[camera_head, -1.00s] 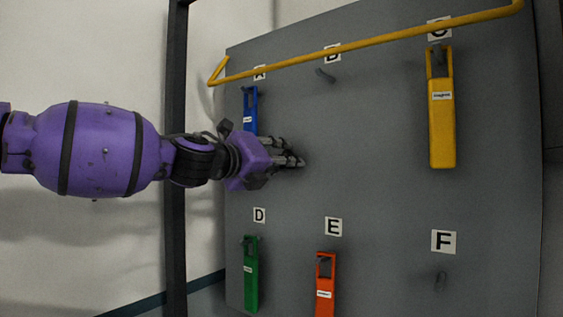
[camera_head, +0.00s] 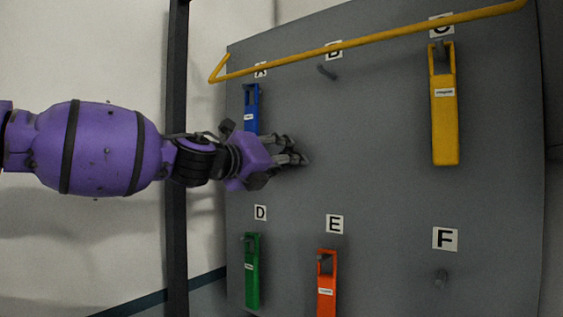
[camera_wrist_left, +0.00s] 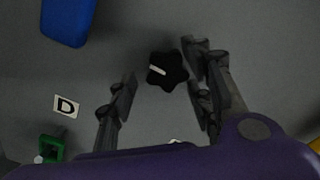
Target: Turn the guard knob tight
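The guard knob (camera_wrist_left: 168,70) is a black star-shaped knob with a white mark, on the grey panel (camera_head: 390,200). It shows in the left wrist view, with the fingers of my left gripper (camera_wrist_left: 160,68) spread on either side of it. The fingers are open; I see a gap on the left side, and the right fingers lie close to the knob. Whether they touch it I cannot tell. In the head view my left gripper (camera_head: 300,158) comes in from the left, below the blue tool, and the knob is not visible there. My right gripper is out of view.
A yellow bar (camera_head: 370,41) crosses the panel's top. Blue (camera_head: 251,122), yellow (camera_head: 445,120), green (camera_head: 252,285) and orange (camera_head: 327,300) tools hang on hooks. The hooks at B (camera_head: 327,72) and F (camera_head: 440,278) are empty. The panel right of my gripper is clear.

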